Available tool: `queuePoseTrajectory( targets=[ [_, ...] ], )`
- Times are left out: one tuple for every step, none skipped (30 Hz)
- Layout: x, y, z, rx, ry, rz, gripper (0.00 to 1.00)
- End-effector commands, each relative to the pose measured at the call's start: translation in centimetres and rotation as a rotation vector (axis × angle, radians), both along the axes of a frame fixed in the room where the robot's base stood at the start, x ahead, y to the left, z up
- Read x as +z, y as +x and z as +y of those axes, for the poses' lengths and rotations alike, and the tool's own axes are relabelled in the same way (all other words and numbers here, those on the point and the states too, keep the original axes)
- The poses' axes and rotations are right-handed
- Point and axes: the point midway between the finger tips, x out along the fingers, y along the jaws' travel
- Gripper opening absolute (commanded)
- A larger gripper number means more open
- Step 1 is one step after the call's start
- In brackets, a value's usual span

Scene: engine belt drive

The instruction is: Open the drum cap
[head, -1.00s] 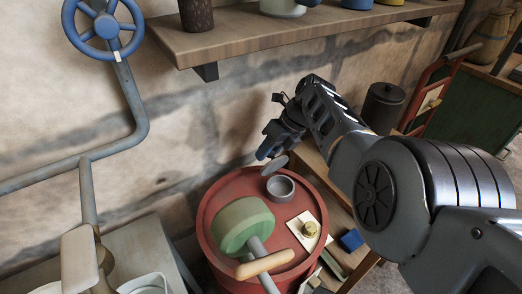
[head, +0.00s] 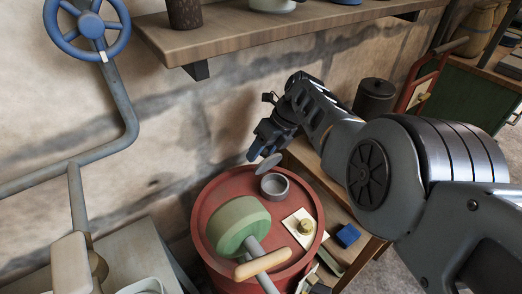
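The red drum (head: 205,215) stands low in the middle of the head view. On its top, toward the back, is a short grey round neck (head: 274,188), open at the top. A thin grey disc, apparently the drum cap (head: 268,164), stands tilted at the neck's back left edge. I cannot tell whether it is hinged there or apart. My gripper (head: 256,152) points down just behind and left of the disc, very close to it. Its fingertips are small and dark, so I cannot tell whether they are open or touching the disc.
A green-headed mallet (head: 238,225) and a cream plate with a brass knob (head: 304,228) lie on the drum top. A blue block (head: 348,236) sits on the wooden bench at right. A wall shelf (head: 240,40) hangs above, and a blue valve wheel (head: 88,30) is at upper left.

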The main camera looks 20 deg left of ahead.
Motion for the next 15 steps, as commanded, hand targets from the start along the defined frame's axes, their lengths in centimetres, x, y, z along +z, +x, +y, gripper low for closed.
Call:
queuePoseTrajectory(
  targets=[
    [0.1,0.1,0.0,-0.001,0.002,-0.001,0.47],
    [0.1,0.1,0.0,-0.001,0.001,-0.002,0.47],
    [0.2,0.1,0.0,-0.001,0.002,-0.002,0.47],
    [0.4,0.1,0.0,-0.001,0.002,-0.002,0.47],
    [0.5,0.2,-0.1,-0.002,0.002,-0.003,0.47],
    [0.8,0.2,-0.2,-0.002,0.002,-0.003,0.47],
    [1.1,0.2,-0.3,-0.002,0.002,-0.003,0.47],
    [1.4,0.3,-0.4,-0.002,0.002,-0.003,0.47],
    [1.9,0.3,-0.5,-0.002,0.002,-0.003,0.47],
    [2.2,0.4,-0.7,-0.002,0.002,-0.003,0.47],
    [2.5,0.4,-0.9,-0.002,0.002,-0.003,0.47],
    [3.0,0.4,-1.1,-0.002,0.002,-0.004,0.47],
    [3.3,0.5,-1.3,-0.002,0.002,-0.004,0.47],
    [3.7,0.6,-1.5,-0.002,0.002,-0.004,0.47],
    [4.2,0.6,-1.8,-0.002,0.001,-0.003,0.47]
  ],
)
